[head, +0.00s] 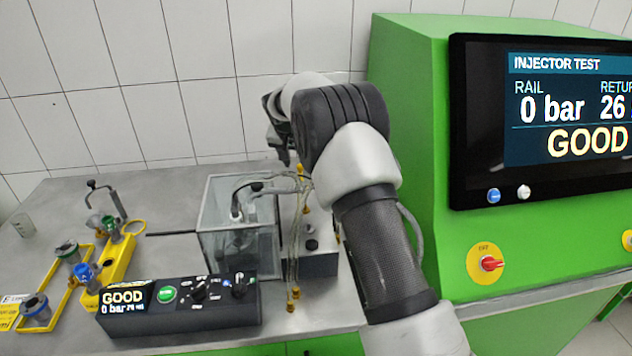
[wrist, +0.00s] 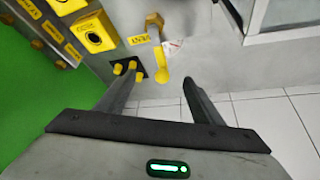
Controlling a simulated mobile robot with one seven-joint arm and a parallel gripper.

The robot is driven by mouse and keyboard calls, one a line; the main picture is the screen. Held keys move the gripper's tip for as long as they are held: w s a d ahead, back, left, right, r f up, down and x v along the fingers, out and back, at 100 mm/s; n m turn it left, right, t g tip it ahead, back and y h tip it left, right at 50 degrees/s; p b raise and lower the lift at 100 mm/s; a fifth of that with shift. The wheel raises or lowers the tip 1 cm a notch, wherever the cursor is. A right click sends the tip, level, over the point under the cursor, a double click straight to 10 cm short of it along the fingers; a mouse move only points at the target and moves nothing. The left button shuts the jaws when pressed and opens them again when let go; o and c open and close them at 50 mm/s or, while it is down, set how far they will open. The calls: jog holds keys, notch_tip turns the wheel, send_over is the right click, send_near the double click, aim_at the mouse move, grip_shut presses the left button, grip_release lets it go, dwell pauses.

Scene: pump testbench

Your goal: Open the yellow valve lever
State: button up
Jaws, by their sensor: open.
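The yellow valve lever (wrist: 162,66) shows in the wrist view on a grey panel, beside a yellow label. Its handle hangs down the picture from a yellow-brown pivot (wrist: 154,20). My gripper (wrist: 156,78) is open, with its fingers on either side of the lever's lower end in the picture. Nothing is held, and I cannot tell how far the lever is from the fingertips in depth. In the head view my gripper (head: 279,132) is partly hidden by my arm near the wall, and I cannot make out the lever there.
Yellow fittings (wrist: 132,70) stick out just left of the lever, near the left finger. Yellow boxes (wrist: 95,35) and a green surface lie farther left. In the head view are a glass tank (head: 215,225), a black control box (head: 215,312) and the green testbench (head: 415,60).

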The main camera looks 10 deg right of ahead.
jog(key=shift+r, duration=0.1)
jog(key=shift+r+p, duration=1.7)
jog(key=shift+r, duration=1.3)
